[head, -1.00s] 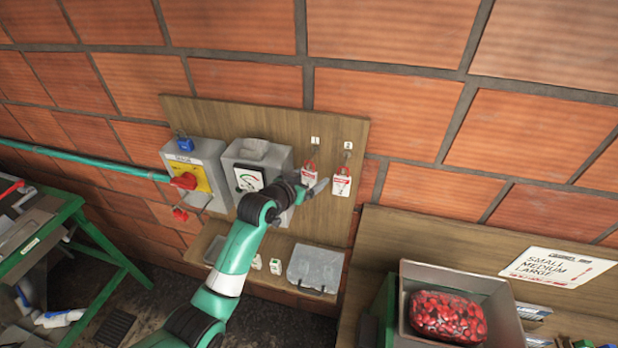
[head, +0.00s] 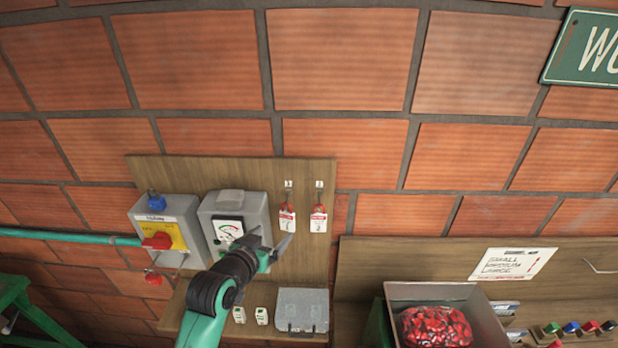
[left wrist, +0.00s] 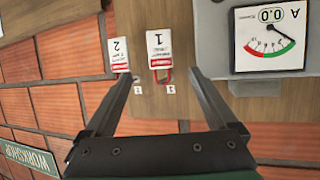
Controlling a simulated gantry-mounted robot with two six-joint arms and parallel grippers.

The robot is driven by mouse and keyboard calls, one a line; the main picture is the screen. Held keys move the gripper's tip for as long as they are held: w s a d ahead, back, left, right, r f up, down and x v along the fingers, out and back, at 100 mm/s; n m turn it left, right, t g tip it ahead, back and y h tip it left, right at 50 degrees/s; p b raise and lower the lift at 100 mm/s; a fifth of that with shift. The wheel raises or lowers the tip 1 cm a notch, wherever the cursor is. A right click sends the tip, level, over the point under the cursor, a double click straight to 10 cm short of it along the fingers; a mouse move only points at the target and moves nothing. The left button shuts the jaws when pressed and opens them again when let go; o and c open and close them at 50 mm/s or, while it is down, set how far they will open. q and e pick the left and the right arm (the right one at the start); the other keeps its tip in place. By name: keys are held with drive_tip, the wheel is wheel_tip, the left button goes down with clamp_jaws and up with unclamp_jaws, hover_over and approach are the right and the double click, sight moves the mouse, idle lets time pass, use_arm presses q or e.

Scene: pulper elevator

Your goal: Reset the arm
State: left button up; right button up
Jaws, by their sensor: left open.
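My left arm (head: 205,318) comes up from the bottom in the head view. Its gripper (head: 272,246) is in front of the wooden board (head: 250,172), just right of the grey meter box (head: 255,208) and below the two hanging tags. In the left wrist view the gripper (left wrist: 165,95) is open, with nothing between its fingers. Tag 1 (left wrist: 160,50) and tag 2 (left wrist: 117,52) hang beyond the fingertips, apart from them. The meter dial (left wrist: 270,38) is to the right of the fingers and reads 0.0. My right gripper is not in view.
A grey switch box with a red handle (head: 157,241) is left of the meter. A clear box (head: 302,310) and small items sit on the shelf below. At right, a grey bin (head: 400,293) holds red contents. The brick wall above the board is clear.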

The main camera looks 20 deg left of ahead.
use_arm(q)
drive_tip(key=s+d+r+t, duration=0.2)
drive_tip(key=r, duration=0.7)
drive_tip(key=s+d+r+m+t+h, duration=0.1)
drive_tip(key=s+d+r+t, duration=0.15)
drive_tip(key=r, duration=0.65)
drive_tip(key=s+d+r+t, duration=0.2)
drive_tip(key=r+t, duration=0.1)
drive_tip(key=r, duration=0.6)
drive_tip(key=s+r+t+h, duration=0.1)
drive_tip(key=s+r+t, duration=0.5)
drive_tip(key=s+r, duration=0.9)
drive_tip(key=s, duration=0.3)
drive_tip(key=shift+a, duration=0.35)
drive_tip(key=shift+s, duration=0.1)
